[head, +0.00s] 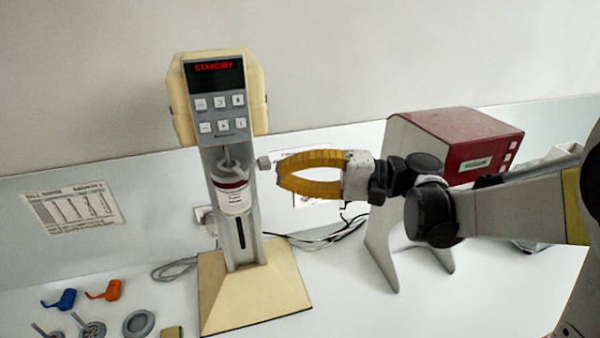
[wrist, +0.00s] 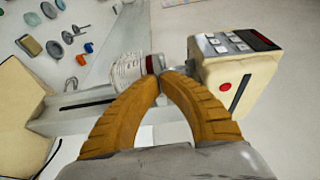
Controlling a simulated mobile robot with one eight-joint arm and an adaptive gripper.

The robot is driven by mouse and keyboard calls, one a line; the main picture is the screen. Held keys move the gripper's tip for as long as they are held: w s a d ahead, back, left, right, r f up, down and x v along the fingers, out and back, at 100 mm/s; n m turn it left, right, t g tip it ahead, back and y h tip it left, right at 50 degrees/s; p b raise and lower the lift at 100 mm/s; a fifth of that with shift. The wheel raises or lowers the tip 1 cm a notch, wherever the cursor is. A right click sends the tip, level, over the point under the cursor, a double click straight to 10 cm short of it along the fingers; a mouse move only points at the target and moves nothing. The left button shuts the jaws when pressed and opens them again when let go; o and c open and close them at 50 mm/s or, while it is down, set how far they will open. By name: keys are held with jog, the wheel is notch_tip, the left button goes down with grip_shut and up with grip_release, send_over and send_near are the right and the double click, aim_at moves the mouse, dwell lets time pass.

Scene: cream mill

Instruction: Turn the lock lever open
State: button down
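The cream mill (head: 217,95) stands upright with a red STANDBY display, and its head also shows in the wrist view (wrist: 232,72). A white jar with a dark red band (head: 232,192) sits under the head against the grey column; in the wrist view the jar (wrist: 128,70) lies just beyond my fingertips. In the wrist view, the fingertips (wrist: 161,76) hide the lever; contact is unclear.
A red-topped machine (head: 455,140) stands on the right. Blue (head: 66,299) and orange (head: 105,291) parts, grey discs (head: 138,323) and a small tan block (head: 172,332) lie at the front left. Cables (head: 315,238) run behind the mill.

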aim_at(236, 187)
jog(key=shift+w+a, duration=0.15)
jog(key=shift+a, duration=1.05)
jog(key=shift+w+a, duration=0.1)
jog(key=shift+a, duration=1.05)
jog(key=shift+s+a+m+t+h, duration=0.2)
jog(key=shift+s+m+t, duration=0.15)
jog(key=shift+m+t, duration=0.4)
jog(key=shift+s+a+m+t+h, duration=0.1)
jog(key=shift+s+m+t+h, duration=0.25)
jog(key=shift+t, duration=0.7)
jog(key=s+m+t, duration=0.1)
jog(key=a+m+t+h, duration=0.1)
jog(key=t, duration=0.1)
jog(key=shift+s+a, duration=0.2)
jog(key=shift+s, duration=0.15)
jog(key=shift+a, duration=0.3)
jog(key=shift+s+a, duration=0.35)
jog(key=shift+a, duration=0.35)
jog(key=shift+s, duration=0.1)
